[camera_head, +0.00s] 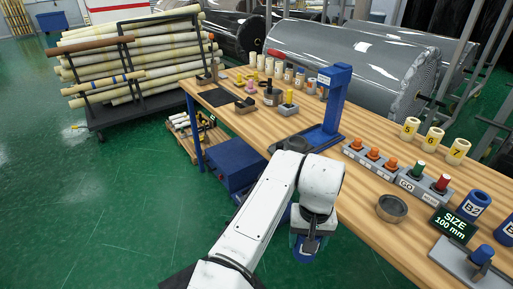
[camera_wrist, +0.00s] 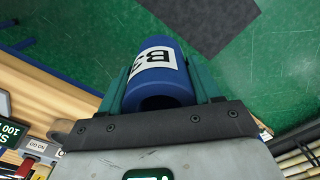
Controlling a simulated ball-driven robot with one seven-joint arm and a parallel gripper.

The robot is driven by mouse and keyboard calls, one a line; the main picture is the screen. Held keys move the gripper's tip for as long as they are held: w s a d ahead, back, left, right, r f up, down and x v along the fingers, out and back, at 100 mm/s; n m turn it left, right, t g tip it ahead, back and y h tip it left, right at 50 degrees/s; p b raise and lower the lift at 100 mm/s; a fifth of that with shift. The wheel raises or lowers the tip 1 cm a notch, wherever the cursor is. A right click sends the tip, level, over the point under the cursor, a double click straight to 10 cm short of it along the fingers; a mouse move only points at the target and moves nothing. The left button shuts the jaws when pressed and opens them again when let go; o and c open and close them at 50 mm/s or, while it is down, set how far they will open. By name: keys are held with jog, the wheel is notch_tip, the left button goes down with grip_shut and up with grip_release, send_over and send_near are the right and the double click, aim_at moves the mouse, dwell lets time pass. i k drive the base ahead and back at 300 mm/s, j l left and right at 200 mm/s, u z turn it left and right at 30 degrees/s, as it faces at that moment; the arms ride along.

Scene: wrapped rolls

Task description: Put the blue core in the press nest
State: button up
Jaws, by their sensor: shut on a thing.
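A blue core (camera_wrist: 160,58) with a white label, its first letter a B, is held between the green fingers of my gripper (camera_wrist: 165,85) in the wrist view. Its hollow end faces the camera. In the head view my gripper (camera_head: 307,240) hangs in front of the table's near edge, over the floor, with the blue core (camera_head: 304,252) below it, partly hidden by the wrist. The blue press (camera_head: 335,95) stands on the table behind my arm. Its base (camera_head: 318,136) has a dark round part (camera_head: 297,144) at its near left; I cannot tell whether this is the nest.
The wooden table (camera_head: 365,190) also bears another blue core (camera_head: 473,205), a metal ring (camera_head: 391,208), a size sign (camera_head: 453,225), a gauge block row (camera_head: 410,182) and cream cores (camera_head: 433,137). A blue cabinet (camera_head: 235,165) stands under the left part. Open floor lies left.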

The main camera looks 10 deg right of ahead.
aim_at(297, 144)
jog(key=i+l+u, duration=0.75)
jog(key=l, duration=0.3)
jog(key=i, duration=0.05)
